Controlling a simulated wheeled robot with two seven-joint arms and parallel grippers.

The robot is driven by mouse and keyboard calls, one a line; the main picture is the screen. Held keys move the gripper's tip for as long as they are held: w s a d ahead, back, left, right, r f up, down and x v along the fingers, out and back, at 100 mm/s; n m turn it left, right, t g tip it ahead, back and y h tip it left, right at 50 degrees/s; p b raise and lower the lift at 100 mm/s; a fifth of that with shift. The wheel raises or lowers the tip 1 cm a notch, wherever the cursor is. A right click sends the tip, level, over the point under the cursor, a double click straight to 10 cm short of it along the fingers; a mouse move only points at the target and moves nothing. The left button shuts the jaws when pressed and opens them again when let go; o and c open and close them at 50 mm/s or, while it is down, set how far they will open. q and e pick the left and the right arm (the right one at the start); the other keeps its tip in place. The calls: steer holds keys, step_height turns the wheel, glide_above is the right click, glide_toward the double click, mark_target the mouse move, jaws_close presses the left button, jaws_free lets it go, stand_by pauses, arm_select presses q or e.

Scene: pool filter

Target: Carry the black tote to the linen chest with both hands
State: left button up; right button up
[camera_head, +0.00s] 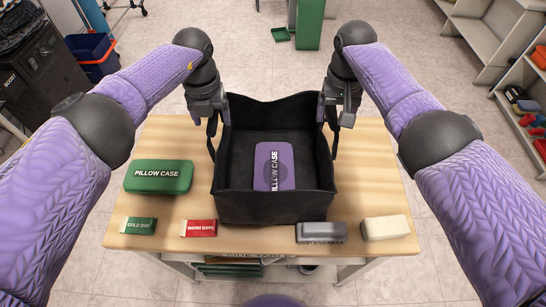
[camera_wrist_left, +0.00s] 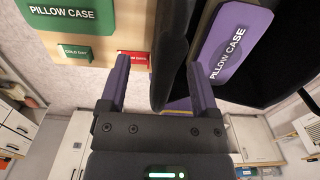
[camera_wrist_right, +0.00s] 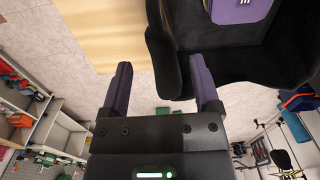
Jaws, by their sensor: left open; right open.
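The black tote (camera_head: 275,207) stands open on the wooden table, with a purple pillow case box (camera_head: 274,160) lying inside it. My left gripper (camera_head: 212,125) is at the tote's left side wall, and my right gripper (camera_head: 334,120) is at its right side wall. In the left wrist view the open fingers (camera_wrist_left: 158,85) point at the tote's wall (camera_wrist_left: 170,50). In the right wrist view the open fingers (camera_wrist_right: 160,90) are by the tote's wall (camera_wrist_right: 168,60). Whether the fingers straddle the rim is unclear. No linen chest can be made out.
On the table (camera_head: 150,222) are a green pillow case box (camera_head: 158,177), a green "cold day" box (camera_head: 138,226), a red "warm days" box (camera_head: 199,228), a grey brush-like block (camera_head: 320,232) and a cream block (camera_head: 386,228). Shelves (camera_head: 490,35) stand at the right; floor behind is mostly open.

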arm_select(q)
steer(key=shift+f, duration=0.75)
arm_select(e)
steer(key=shift+f, duration=0.7)
arm_select(q)
jaws_close()
arm_select(e)
jaws_close()
arm_select(q)
steer(key=shift+r, duration=0.1)
